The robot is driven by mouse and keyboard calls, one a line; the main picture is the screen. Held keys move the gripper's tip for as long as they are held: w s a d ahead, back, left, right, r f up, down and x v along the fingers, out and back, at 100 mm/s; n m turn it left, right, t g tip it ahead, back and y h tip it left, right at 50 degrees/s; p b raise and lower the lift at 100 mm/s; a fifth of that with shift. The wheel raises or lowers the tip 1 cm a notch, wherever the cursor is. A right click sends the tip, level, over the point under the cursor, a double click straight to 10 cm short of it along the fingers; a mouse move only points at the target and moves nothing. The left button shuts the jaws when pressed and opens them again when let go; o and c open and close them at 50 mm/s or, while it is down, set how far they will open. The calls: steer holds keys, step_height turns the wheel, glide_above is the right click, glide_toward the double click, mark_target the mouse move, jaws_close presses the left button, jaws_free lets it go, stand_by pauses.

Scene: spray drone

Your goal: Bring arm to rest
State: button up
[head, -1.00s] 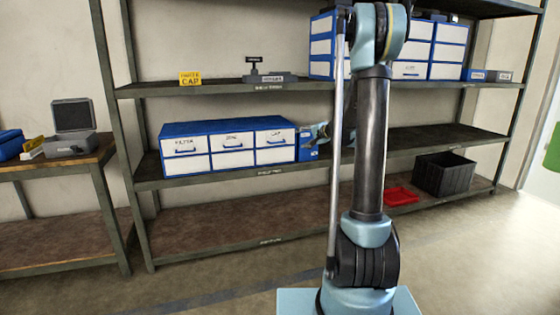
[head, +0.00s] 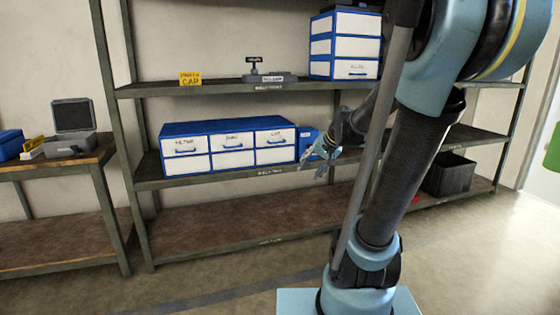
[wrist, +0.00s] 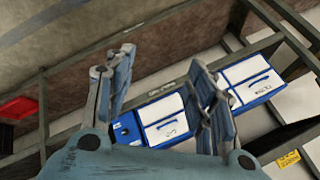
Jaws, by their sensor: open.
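My gripper (head: 322,158) shows in the head view in front of the middle shelf, just right of the blue-and-white drawer cabinet (head: 228,146). In the wrist view my gripper (wrist: 163,105) has its two fingers spread apart, with nothing between them but the background. The cabinet's drawers (wrist: 165,120) show beyond the fingertips, partly behind the right finger. My arm leans to the right in the head view and hides part of the shelves.
A yellow sign (head: 190,78) and a grey device (head: 268,77) stand on the upper shelf by another drawer cabinet (head: 346,45). A black crate (head: 450,175) is low at right. A side table (head: 95,158) holds an open grey case (head: 72,128). The floor in front is clear.

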steer(key=s+d+f+n+g+h, duration=0.1)
steer(key=s+d+f, duration=0.1)
steer(key=s, duration=0.6)
steer(key=s+d+f+n+g+h, duration=0.1)
steer(key=s+d+f+h, duration=0.1)
steer(key=s+f, duration=0.3)
steer(key=s+d+f+g+h, duration=0.1)
steer(key=s+d+f, duration=0.2)
steer(key=s, duration=0.7)
steer(key=shift+s+d+f+n+h, duration=0.25)
steer(key=shift+s+d+n+h, duration=0.05)
steer(key=shift+n, duration=0.1)
